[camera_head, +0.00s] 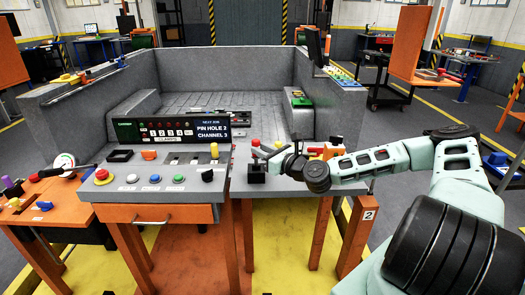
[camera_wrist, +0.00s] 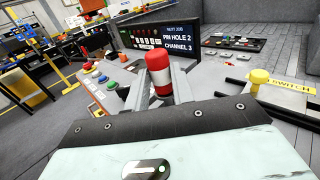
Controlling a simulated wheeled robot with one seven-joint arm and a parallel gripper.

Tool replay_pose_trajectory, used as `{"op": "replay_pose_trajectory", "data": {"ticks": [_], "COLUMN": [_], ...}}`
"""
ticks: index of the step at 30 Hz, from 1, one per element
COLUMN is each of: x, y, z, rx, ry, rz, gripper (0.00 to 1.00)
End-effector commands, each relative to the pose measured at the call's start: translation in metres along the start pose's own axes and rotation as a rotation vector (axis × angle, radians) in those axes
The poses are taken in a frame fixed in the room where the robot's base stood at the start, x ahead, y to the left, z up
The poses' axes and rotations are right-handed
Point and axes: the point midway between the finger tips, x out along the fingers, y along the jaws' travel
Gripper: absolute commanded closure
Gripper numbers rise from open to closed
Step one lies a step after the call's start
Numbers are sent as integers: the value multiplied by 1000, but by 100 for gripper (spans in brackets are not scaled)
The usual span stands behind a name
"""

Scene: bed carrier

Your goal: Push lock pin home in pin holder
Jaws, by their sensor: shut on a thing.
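The lock pin (camera_wrist: 160,72) has a red top with a white band and stands between my fingers in the wrist view. Its red top (camera_head: 255,143) also shows in the head view. My gripper (camera_head: 264,154) is shut on it, above the right-hand part of the console. A small black block (camera_head: 257,173), which looks like the pin holder, sits directly under the gripper. The pin's lower end is hidden by the fingers, so I cannot tell how deep it sits. In the wrist view my gripper (camera_wrist: 162,88) hides the holder.
A display (camera_head: 170,130) reads "PIN HOLE 2 CHANNEL 3". The left console panel carries a red button (camera_head: 102,175) and several other controls. Red, orange and yellow parts (camera_head: 326,151) stand right of my gripper. A yellow knob (camera_wrist: 260,76) stands beside a yellow switch label.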

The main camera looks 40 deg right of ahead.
Motion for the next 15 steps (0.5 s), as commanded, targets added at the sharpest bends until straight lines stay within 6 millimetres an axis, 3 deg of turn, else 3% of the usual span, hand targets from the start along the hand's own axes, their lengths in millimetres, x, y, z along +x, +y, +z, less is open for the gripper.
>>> {"op": "replay_pose_trajectory", "data": {"ticks": [15], "x": [0], "y": [0], "z": [-13], "rx": [0], "ry": [-1], "rz": [0], "gripper": [100]}}
